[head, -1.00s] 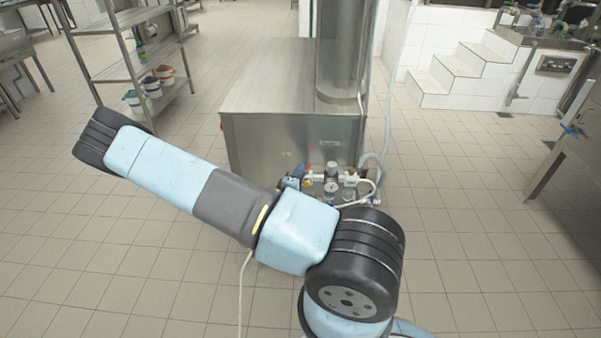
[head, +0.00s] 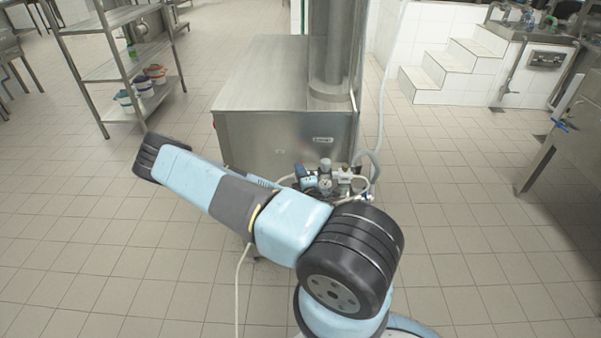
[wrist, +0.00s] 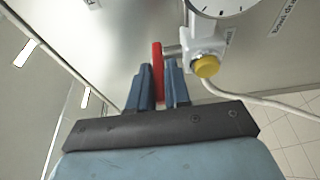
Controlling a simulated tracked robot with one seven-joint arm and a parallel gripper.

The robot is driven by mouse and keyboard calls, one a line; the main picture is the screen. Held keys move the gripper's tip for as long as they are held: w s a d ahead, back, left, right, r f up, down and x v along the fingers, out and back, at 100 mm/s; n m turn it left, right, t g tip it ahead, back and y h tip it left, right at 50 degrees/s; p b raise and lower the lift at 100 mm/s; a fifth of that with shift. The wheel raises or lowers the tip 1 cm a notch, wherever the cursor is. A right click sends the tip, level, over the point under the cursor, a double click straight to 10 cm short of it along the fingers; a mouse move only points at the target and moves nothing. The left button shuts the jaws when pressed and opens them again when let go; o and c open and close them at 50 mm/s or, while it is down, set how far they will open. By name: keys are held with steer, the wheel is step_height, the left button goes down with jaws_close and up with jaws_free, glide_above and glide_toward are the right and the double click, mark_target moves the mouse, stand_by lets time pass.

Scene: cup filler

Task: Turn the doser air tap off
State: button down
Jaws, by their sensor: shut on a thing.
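The doser air tap shows in the wrist view as a red handle (wrist: 157,66) on a metal stem. My gripper (wrist: 161,78) has its two blue fingers on either side of the red handle and is shut on it. The handle stands up between the fingers and points away from me. In the head view my gripper (head: 308,183) shows only in small part by the fittings on the front of the steel doser (head: 260,145); the red handle cannot be made out there.
A gauge (wrist: 218,6) and a yellow knob (wrist: 206,67) sit just right of the handle, with a pale hose (wrist: 265,103) below. A steel shelf rack (head: 125,50) stands at left, white steps (head: 440,70) at back right.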

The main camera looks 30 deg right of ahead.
steer(key=shift+s+d+f+n+y, duration=0.15)
steer(key=shift+f+n+y, duration=0.1)
steer(key=shift+n+y, duration=0.25)
stand_by(0.3)
steer(key=c, duration=1.5)
jaws_free()
steer(key=shift+o, duration=0.3)
steer(key=shift+r, duration=0.15)
